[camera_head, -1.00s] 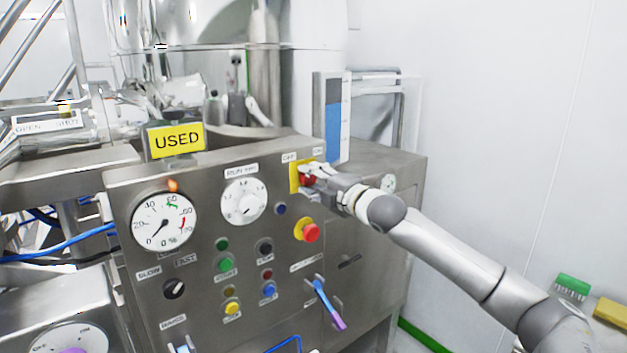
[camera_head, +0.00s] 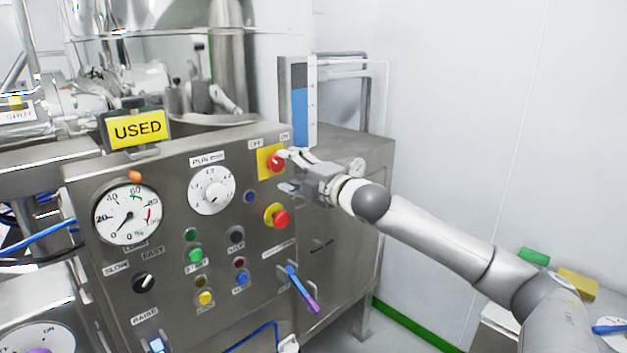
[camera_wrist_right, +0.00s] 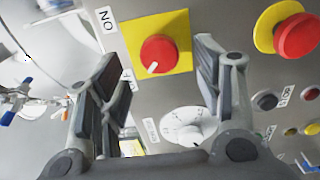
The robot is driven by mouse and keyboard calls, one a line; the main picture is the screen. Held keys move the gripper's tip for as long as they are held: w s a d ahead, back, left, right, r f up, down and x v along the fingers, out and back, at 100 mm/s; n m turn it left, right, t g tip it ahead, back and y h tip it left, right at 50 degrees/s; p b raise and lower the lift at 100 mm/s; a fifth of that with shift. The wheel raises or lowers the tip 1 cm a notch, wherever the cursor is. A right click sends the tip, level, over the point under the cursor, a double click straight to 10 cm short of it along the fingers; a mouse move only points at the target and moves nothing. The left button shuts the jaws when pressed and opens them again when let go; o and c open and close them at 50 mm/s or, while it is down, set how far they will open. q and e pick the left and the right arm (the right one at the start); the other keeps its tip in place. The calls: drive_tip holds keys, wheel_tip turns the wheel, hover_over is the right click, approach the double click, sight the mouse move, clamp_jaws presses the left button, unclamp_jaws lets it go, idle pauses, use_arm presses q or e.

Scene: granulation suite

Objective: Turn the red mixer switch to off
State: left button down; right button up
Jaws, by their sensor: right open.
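The red mixer switch (camera_head: 275,163) sits on a yellow square plate at the upper right of the steel control panel (camera_head: 120,265), under OFF and ON labels. It also shows in the right wrist view (camera_wrist_right: 158,54), a round red knob with a white pointer mark. My right gripper (camera_head: 288,170) is just right of the switch in the head view. In the right wrist view its open fingers stand either side of the switch, with clear gaps and nothing held. I cannot tell the exact depth between fingertips and knob. My left gripper is not in view.
A red emergency-stop button (camera_head: 281,219) on a yellow ring sits below the switch. A white dial (camera_head: 211,189) and a gauge (camera_head: 127,214) lie left. A blue-purple lever (camera_head: 302,290) juts out lower down.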

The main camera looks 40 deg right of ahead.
drive_tip(key=s, duration=0.8)
drive_tip(key=shift+d, duration=0.2)
idle(0.4)
idle(0.6)
